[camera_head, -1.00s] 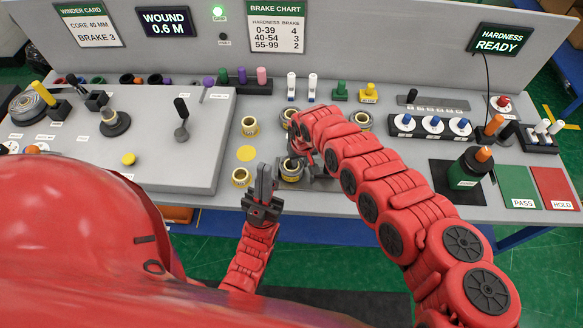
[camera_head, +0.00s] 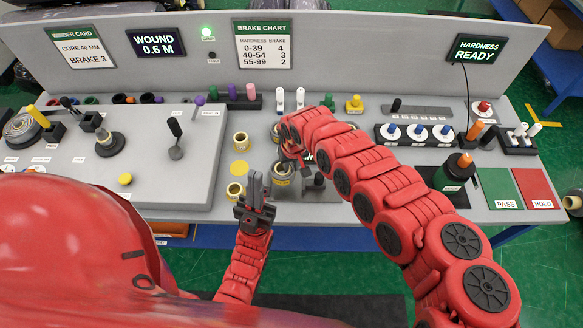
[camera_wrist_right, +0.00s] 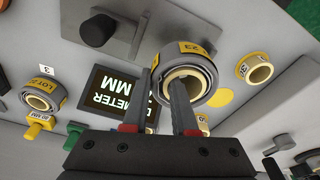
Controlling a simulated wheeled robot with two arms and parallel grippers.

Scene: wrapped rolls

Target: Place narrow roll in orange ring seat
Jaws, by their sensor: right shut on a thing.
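A grey wound roll (camera_wrist_right: 187,75) with a cream core and a yellow label reading 23 is between the fingers of my right gripper (camera_wrist_right: 172,95). One finger passes at the core opening, the other is at its outside. In the head view the same roll (camera_head: 282,174) shows below my red right arm, near a grey block with a dark post. My left gripper (camera_head: 258,190) points up just left of the roll, touching nothing visible; its finger gap is unclear. I cannot pick out an orange ring seat with certainty; a flat yellow-orange disc (camera_wrist_right: 220,97) lies on the table beside the roll.
Two short cream-cored yellow rings (camera_head: 240,139) and (camera_head: 235,191) stand left of the roll. A diameter display (camera_wrist_right: 120,95) and another labelled roll (camera_wrist_right: 42,95) are at left in the wrist view.

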